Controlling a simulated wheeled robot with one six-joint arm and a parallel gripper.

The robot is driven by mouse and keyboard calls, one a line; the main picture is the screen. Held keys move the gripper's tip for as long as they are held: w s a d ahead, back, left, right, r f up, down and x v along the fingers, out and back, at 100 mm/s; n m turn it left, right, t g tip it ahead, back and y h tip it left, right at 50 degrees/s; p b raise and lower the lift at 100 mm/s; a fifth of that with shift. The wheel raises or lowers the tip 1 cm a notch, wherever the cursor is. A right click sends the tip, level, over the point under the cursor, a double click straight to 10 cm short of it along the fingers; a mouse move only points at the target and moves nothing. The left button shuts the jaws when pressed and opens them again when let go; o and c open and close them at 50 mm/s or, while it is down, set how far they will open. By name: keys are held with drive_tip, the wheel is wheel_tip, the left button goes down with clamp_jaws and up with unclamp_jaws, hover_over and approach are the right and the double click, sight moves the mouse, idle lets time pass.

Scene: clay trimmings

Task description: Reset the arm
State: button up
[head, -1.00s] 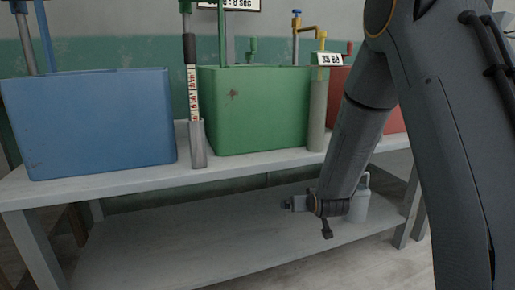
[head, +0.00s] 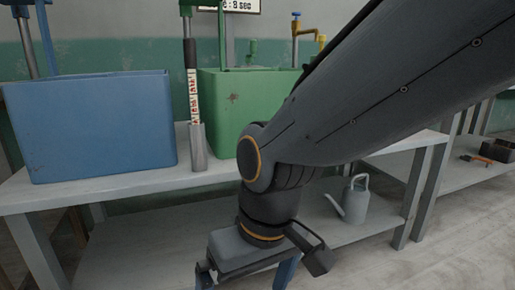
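My gripper (head: 245,279) hangs at the bottom edge of the head view, in front of the bench. Its two fingers stand apart and point down, with nothing visible between them; their tips run to or past the frame edge. My arm (head: 390,90) reaches in from the upper right, bends at a joint in the middle and drops to the wrist. It hides the right part of the green tank and whatever stands behind it.
The workbench (head: 90,191) carries a blue tank (head: 95,125), a green tank (head: 225,115) and an upright metal holder with a marked strip (head: 198,147). A grey watering can (head: 355,203) stands on the lower shelf. Another bench (head: 455,172) stands at right. The right floor is clear.

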drive_tip(key=s+d+r+m+p, duration=0.1)
drive_tip(key=d+r+m+p, duration=0.1)
drive_tip(key=d+r+p, duration=0.5)
drive_tip(key=s+d+r+m+h+p, duration=0.1)
drive_tip(key=d+r+m+p, duration=0.1)
drive_tip(key=d+r+p, duration=0.5)
drive_tip(key=s+d+r+m+h+p, duration=0.1)
drive_tip(key=d+r+p, duration=0.6)
drive_tip(key=r+p, duration=0.8)
drive_tip(key=m+p, duration=0.1)
drive_tip(key=p, duration=0.8)
drive_tip(key=shift+r+g, duration=0.3)
drive_tip(key=shift+s, duration=0.1)
